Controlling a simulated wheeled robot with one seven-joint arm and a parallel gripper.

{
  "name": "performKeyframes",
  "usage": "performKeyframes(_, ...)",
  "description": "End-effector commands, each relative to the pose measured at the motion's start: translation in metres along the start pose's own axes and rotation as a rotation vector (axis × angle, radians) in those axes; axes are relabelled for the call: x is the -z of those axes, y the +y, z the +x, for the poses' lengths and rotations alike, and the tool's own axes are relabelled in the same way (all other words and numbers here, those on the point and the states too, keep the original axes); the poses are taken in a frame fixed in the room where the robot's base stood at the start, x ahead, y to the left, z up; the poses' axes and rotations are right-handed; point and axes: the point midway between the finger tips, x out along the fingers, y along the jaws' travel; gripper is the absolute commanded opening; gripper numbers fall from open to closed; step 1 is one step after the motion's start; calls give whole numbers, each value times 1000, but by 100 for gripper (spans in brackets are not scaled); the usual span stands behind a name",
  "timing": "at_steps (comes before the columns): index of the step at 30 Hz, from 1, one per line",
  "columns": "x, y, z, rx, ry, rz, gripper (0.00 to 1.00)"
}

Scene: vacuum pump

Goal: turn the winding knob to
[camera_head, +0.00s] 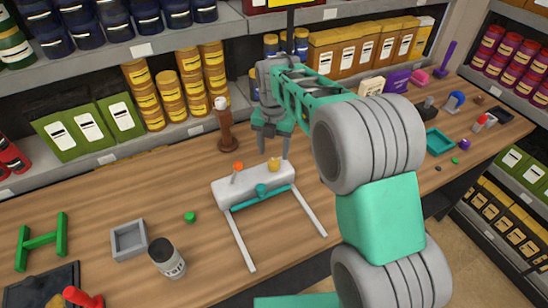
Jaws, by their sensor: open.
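A white block-shaped device (232,197) sits on the wooden table near the middle of the view, and I take it for the pump. An orange-red knob (238,166) stands on its left part, and a yellow-orange knob (273,163) on its right part. A teal knob (261,189) sits at its front, by a teal bar (245,204). I cannot tell which one is the winding knob. My gripper (273,152) is open, points down, and appears above or behind the device's right part, near the yellow-orange knob. I cannot see contact.
Two pale rods (241,242) extend forward from the device. A green button-like piece (190,217), grey square tray (128,240) and grey-white canister (166,258) lie to the left. A brown post (224,125) stands behind. Stocked shelves line the back; my arm covers the table to the right.

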Motion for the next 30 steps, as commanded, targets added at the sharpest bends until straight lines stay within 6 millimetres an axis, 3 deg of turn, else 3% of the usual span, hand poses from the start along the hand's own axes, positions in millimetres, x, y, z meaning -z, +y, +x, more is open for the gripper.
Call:
performKeyframes(8, 0, -1, 44, 1, 1, 4, 55)
performKeyframes(17, 0, -1, 51, -1, -1, 5, 55)
performKeyframes(30, 0, -1, 50, -1, -1, 4, 19)
